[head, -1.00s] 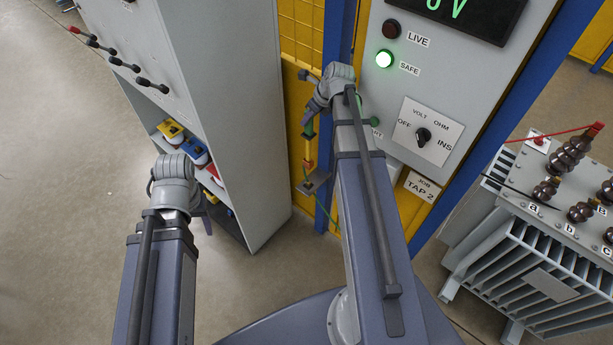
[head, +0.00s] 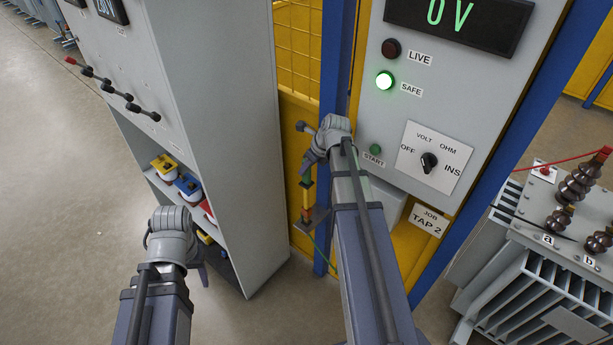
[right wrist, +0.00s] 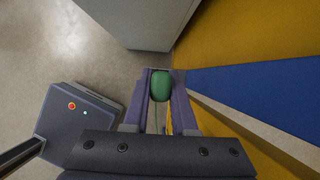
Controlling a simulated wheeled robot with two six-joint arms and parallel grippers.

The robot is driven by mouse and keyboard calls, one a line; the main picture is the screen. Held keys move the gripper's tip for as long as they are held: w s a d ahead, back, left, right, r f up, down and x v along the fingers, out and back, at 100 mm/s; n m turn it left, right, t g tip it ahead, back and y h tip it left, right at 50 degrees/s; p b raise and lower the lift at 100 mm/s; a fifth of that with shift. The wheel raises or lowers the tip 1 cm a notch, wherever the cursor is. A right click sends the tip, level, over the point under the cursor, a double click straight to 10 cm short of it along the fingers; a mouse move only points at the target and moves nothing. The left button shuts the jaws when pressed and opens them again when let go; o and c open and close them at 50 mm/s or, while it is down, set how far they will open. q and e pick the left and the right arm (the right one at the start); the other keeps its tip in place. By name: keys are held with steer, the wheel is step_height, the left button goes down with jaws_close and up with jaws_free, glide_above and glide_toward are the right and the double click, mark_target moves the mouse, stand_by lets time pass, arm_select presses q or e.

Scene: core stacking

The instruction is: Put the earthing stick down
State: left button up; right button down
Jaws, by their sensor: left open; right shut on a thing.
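The earthing stick (head: 306,203) hangs upright below my right gripper (head: 307,172), with a green upper part and an orange-yellow lower part. My right gripper is shut on its green part. In the right wrist view the green end (right wrist: 161,85) sits between the two fingers of the gripper (right wrist: 160,98). The stick's lower end is at a small grey bracket (head: 318,216) by the yellow panel; I cannot tell whether it is seated there. A thin green cable runs down from it. My left gripper (head: 203,276) is open and empty, low in front of the grey cabinet.
The grey cabinet (head: 230,150) with levers and shelved coloured items stands at left. The control panel (head: 395,110) shows 0 V with the green SAFE lamp lit. A blue post (head: 338,60) is close behind my right arm. A transformer (head: 545,285) stands at right.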

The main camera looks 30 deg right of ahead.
mark_target(306, 174)
arm_select(q)
steer(key=shift+f+b, duration=0.75)
steer(key=shift+f, duration=0.45)
arm_select(e)
steer(key=shift+f, duration=1.2)
arm_select(q)
steer(key=shift+f, duration=0.1)
steer(key=shift+f+b, duration=0.6)
steer(key=shift+b, duration=0.05)
arm_select(e)
steer(key=shift+f, duration=0.65)
arm_select(q)
steer(key=shift+r, duration=0.1)
arm_select(e)
steer(key=c, duration=0.7)
jaws_free()
steer(key=shift+r, duration=0.1)
